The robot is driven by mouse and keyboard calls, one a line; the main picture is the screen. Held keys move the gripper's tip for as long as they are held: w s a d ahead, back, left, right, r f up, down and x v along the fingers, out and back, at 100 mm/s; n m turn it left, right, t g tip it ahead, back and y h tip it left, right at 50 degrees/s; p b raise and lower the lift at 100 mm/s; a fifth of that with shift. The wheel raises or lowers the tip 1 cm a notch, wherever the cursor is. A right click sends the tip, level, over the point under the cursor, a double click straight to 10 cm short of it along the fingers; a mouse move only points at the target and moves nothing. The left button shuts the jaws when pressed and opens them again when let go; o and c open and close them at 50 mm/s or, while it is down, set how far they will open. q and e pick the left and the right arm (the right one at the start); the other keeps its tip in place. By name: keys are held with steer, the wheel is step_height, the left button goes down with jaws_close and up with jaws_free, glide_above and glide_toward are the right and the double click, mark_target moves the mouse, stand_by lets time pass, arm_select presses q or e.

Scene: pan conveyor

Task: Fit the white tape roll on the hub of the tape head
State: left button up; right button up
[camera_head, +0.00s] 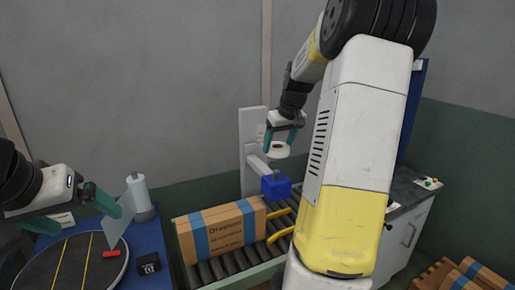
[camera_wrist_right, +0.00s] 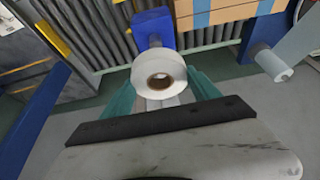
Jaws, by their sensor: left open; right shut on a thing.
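The white tape roll (camera_head: 280,152) is held between the teal fingertips of my right gripper (camera_head: 282,140), above the tape head (camera_head: 251,150). In the right wrist view the roll (camera_wrist_right: 158,65) shows its brown core, between the two fingers. The tape head is a grey upright with an arm ending in a blue block (camera_head: 276,186); the block also shows beyond the roll in the wrist view (camera_wrist_right: 153,28). The roll is apart from the block, higher up. I cannot make out the hub's own shape. My left gripper (camera_head: 80,212) is open at the lower left.
A cardboard box with blue tape (camera_head: 222,230) stands on the roller conveyor (camera_head: 235,266), left of the blue block. A blue table at the left carries a dark turntable (camera_head: 70,262), a red piece (camera_head: 111,254) and a white cylinder (camera_head: 139,190). A grey cabinet (camera_head: 402,235) stands right.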

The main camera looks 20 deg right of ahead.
mark_target(277, 171)
steer(key=shift+f, duration=2.9)
steer(key=shift+f, duration=2.15)
steer(key=o, duration=1.5)
steer(key=v, duration=0.8)
steer(key=shift+f, duration=0.1)
